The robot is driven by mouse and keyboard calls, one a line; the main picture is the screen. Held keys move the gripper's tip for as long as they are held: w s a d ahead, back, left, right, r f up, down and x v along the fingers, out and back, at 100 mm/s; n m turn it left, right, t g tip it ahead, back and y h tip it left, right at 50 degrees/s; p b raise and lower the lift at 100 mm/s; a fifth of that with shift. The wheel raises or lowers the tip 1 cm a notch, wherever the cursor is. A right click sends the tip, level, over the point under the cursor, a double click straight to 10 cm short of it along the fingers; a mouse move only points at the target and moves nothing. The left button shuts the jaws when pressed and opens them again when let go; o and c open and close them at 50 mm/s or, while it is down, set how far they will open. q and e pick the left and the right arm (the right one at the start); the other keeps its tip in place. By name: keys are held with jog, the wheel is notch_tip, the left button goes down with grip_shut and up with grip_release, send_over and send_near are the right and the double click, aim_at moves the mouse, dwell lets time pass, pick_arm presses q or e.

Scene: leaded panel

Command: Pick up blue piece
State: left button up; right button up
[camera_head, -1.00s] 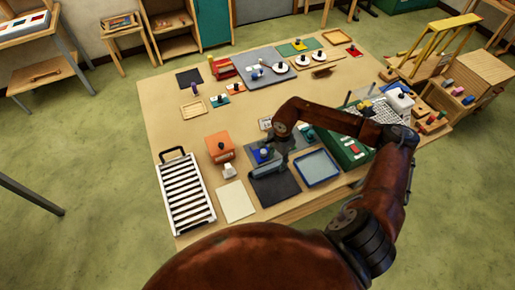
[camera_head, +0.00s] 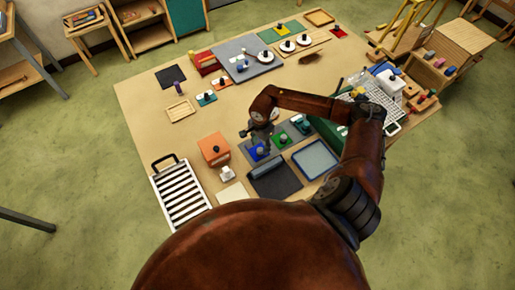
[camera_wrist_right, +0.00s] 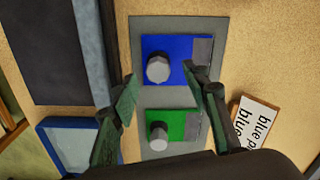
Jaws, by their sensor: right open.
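The blue piece (camera_wrist_right: 187,47) is a flat blue square with a grey round knob, lying on a grey board; it also shows in the head view (camera_head: 256,153). A green piece (camera_wrist_right: 186,122) with a similar knob lies beside it on the same board (camera_wrist_right: 215,23). My right gripper (camera_wrist_right: 157,85) is open and empty above the board. Its fingers are on either side of the pieces, and the right fingertip overlaps the blue piece's edge in the wrist view. I cannot tell its exact height. My left gripper is not in view.
The table's middle (camera_head: 225,115) is mostly clear.

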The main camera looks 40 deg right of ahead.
aim_at(260, 149)
jog(key=shift+s+f+p, duration=0.15)
jog(key=shift+f+p, duration=0.15)
jog(key=shift+f, duration=1.25)
jog(key=shift+c, duration=0.9)
jog(key=c, duration=0.6)
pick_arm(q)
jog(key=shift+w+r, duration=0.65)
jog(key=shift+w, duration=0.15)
pick_arm(e)
grip_shut()
